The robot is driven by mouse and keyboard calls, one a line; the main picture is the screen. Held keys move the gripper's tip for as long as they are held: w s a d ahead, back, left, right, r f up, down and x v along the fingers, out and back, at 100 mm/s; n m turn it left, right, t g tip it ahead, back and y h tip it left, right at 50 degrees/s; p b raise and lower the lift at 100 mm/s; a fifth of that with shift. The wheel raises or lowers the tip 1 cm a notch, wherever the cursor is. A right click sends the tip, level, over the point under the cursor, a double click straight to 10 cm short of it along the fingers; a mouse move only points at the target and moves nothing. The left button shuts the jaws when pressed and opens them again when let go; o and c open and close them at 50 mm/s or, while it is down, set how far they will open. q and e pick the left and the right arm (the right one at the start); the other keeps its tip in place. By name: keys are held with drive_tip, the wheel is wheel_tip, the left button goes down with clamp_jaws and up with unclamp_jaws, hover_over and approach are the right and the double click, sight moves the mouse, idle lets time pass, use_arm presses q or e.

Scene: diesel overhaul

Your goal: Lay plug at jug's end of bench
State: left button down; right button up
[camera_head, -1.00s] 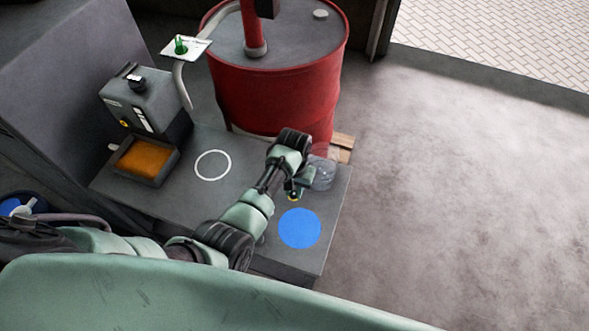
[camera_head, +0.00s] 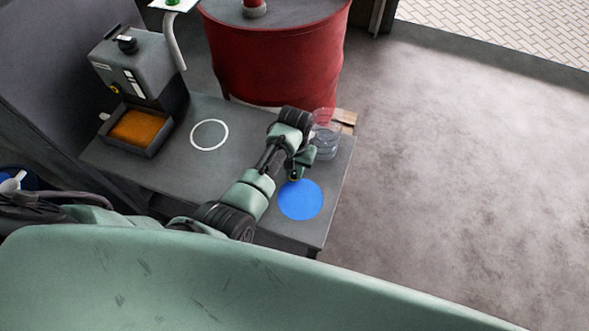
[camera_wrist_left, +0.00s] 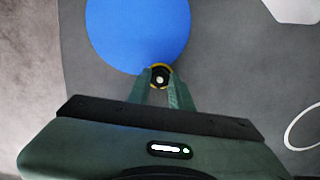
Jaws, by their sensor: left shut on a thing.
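My left gripper (camera_head: 295,179) reaches over the bench (camera_head: 252,172) and sits at the far edge of a blue disc (camera_head: 302,202) marked on the bench top. It is shut on the plug (camera_wrist_left: 160,77), a small round piece with a brassy rim, dark face and pale centre. In the left wrist view the plug overlaps the edge of the blue disc (camera_wrist_left: 138,30). I cannot tell whether it touches the bench. The clear jug (camera_head: 325,138) stands at the right end of the bench, just behind the gripper. My right gripper is not in view.
A white ring (camera_head: 209,134) marks the bench's middle. A grey machine (camera_head: 138,66) and a tray of orange material (camera_head: 140,127) are at its left. A red drum (camera_head: 275,65) stands behind. Open floor (camera_head: 450,190) lies to the right.

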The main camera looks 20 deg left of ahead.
use_arm(q)
drive_tip(key=c, duration=1.4)
unclamp_jaws()
drive_tip(key=shift+c, duration=0.2)
drive_tip(key=shift+o, duration=1.3)
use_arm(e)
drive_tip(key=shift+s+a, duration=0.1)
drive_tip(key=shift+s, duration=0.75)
